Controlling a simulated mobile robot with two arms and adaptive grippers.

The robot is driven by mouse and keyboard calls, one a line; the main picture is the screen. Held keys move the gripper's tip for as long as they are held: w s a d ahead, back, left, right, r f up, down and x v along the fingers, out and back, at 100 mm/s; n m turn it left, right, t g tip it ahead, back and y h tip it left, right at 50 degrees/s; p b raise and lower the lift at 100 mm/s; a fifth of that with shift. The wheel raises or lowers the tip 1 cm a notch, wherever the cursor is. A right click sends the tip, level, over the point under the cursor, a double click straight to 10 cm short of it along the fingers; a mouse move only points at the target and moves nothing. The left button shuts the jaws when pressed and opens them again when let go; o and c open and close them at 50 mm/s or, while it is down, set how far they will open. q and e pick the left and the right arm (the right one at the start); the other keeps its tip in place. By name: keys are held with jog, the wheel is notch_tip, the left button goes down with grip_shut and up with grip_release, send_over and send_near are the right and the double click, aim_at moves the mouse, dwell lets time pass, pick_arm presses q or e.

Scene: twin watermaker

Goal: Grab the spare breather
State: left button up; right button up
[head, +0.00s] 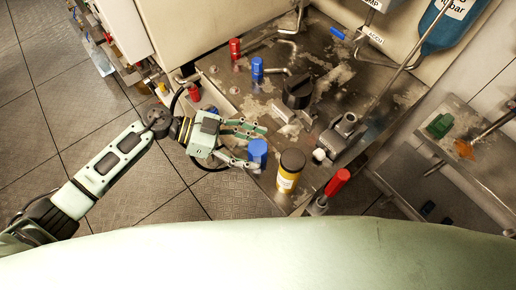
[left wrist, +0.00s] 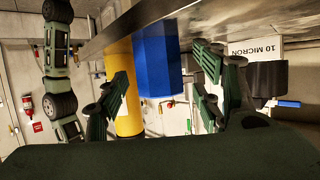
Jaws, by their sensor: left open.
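In the left wrist view the yellow container (left wrist: 122,85) is partly behind one finger. My right gripper is not in view.
A red handle (head: 337,182) stands at the front right. Tiled floor (head: 40,110) lies left.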

pick_arm(q)
jog(key=shift+c, duration=0.5)
jog(key=c, duration=1.2)
jog(key=shift+o, duration=0.2)
jog(key=shift+r, duration=0.1)
